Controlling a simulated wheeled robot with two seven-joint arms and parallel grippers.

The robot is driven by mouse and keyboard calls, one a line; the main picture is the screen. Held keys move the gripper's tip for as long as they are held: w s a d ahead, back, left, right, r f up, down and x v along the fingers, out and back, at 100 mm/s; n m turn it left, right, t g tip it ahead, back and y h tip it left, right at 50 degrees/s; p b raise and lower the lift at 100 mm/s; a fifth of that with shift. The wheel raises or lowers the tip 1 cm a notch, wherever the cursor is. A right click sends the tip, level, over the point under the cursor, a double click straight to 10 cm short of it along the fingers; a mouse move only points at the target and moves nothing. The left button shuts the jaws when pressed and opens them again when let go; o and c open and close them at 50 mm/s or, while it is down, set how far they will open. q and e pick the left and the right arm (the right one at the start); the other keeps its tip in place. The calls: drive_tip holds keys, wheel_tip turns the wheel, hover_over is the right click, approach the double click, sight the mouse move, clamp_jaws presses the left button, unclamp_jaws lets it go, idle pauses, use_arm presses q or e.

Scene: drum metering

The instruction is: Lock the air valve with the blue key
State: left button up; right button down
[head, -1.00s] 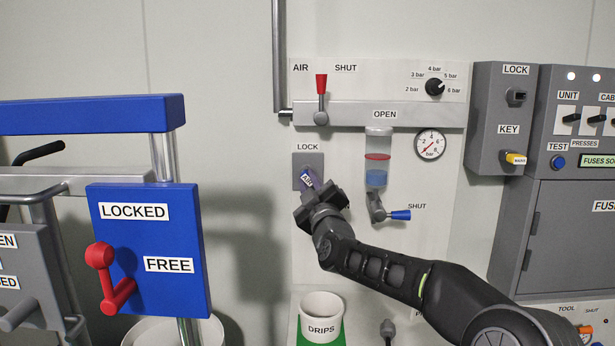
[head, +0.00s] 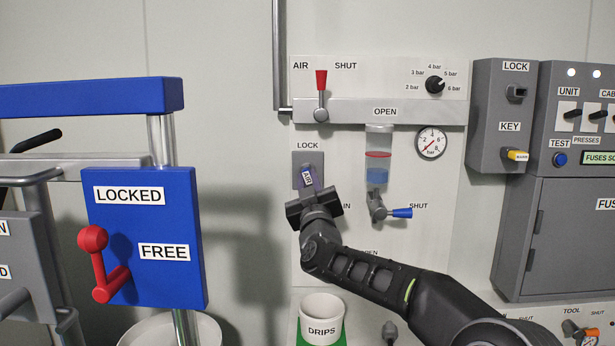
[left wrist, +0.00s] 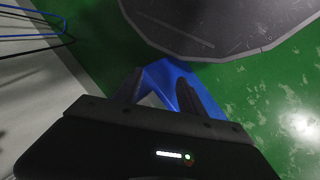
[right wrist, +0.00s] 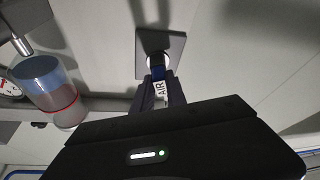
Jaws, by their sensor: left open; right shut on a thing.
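The blue key with its white AIR tag (head: 307,178) stands at the grey LOCK plate (head: 300,160) on the pale panel. My right gripper (head: 312,196) is shut on the key. In the right wrist view the blue key (right wrist: 158,73) reaches the round keyhole of the lock plate (right wrist: 174,46); how deep it sits is hard to tell. The red-handled air lever (head: 321,82) points up, between the AIR and SHUT labels. My left gripper (left wrist: 158,85) is open, seen only in its wrist view, with a blue object (left wrist: 165,78) beyond its fingers.
A blue-handled drain valve (head: 399,213) and the sight glass (head: 378,168) are close right of my right gripper. A DRIPS cup (head: 322,310) stands below. A blue board with a red lever (head: 93,240) stands at left. A yellow key (head: 517,156) is at the grey KEY box.

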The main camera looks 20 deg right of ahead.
drive_tip(key=shift+f, duration=0.1)
drive_tip(key=m+h+b, duration=0.1)
drive_tip(key=m, duration=0.1)
drive_tip(key=shift+a+m, duration=0.15)
drive_tip(key=shift+m, duration=0.15)
drive_tip(key=shift+w+m+g+h+b, duration=0.1)
drive_tip(key=shift+m+g+h+b, duration=0.25)
drive_tip(key=shift+m+h, duration=0.4)
drive_tip(key=shift+m, duration=1.25)
drive_tip(key=c, duration=1.3)
unclamp_jaws()
drive_tip(key=shift+o, duration=0.2)
